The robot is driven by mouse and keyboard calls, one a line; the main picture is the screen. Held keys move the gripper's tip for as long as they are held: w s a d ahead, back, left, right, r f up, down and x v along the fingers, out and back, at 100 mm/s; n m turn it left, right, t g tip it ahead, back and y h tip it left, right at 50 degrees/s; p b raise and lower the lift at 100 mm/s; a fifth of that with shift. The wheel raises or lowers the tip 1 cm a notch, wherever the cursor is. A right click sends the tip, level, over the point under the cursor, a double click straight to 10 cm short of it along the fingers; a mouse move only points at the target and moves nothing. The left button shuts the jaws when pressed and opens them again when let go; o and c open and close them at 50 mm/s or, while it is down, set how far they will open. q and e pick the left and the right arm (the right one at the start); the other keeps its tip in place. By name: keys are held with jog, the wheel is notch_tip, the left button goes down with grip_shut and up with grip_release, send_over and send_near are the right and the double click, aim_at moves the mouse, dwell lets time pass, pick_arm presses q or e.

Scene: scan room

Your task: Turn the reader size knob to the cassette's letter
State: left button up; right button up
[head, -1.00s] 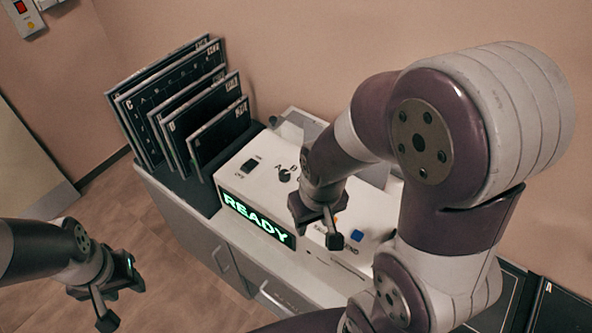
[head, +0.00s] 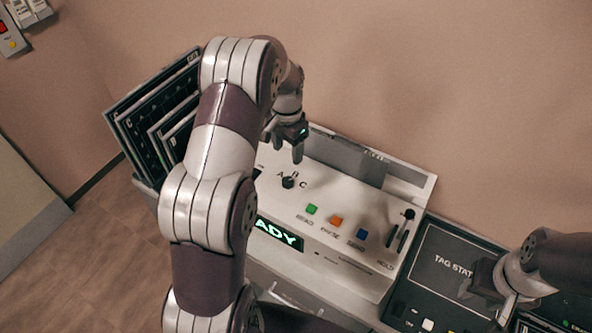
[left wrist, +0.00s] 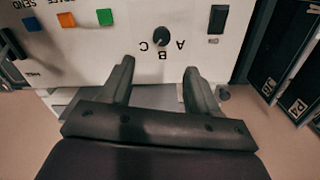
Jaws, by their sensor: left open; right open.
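The size knob (head: 288,183) is a small dark dial on the white reader (head: 330,185), with letters A, B and C around it. In the left wrist view the knob (left wrist: 161,36) shows ahead of my fingers, letters upside down; I cannot tell which letter it points to. My left gripper (head: 285,148) is open and empty, above and behind the knob. Its open fingers (left wrist: 158,65) also show in the left wrist view, apart from the knob. My right gripper (head: 485,292) is open over the dark tag station (head: 445,262). No loaded cassette is identifiable.
Dark panels stand in a rack (head: 155,110) at left, partly hidden by my left arm. Green (head: 311,209), orange (head: 336,221) and blue (head: 361,234) buttons sit right of the knob. The green-lit display (head: 278,233) is partly covered. A wall rises behind.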

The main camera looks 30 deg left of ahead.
pick_arm(q)
jog(key=p, duration=0.2)
send_over(288, 180)
jog(key=f, duration=0.4)
jog(key=shift+s+f, duration=0.25)
jog(key=shift+f, duration=0.1)
jog(key=f, duration=0.2)
jog(key=f+p, duration=0.1)
jog(key=f, duration=0.1)
jog(key=f+p, duration=0.1)
jog(key=f, duration=0.2)
jog(key=shift+w, duration=0.3)
jog(key=shift+s+f, duration=0.1)
jog(key=shift+f, duration=0.3)
jog(key=c, duration=1)
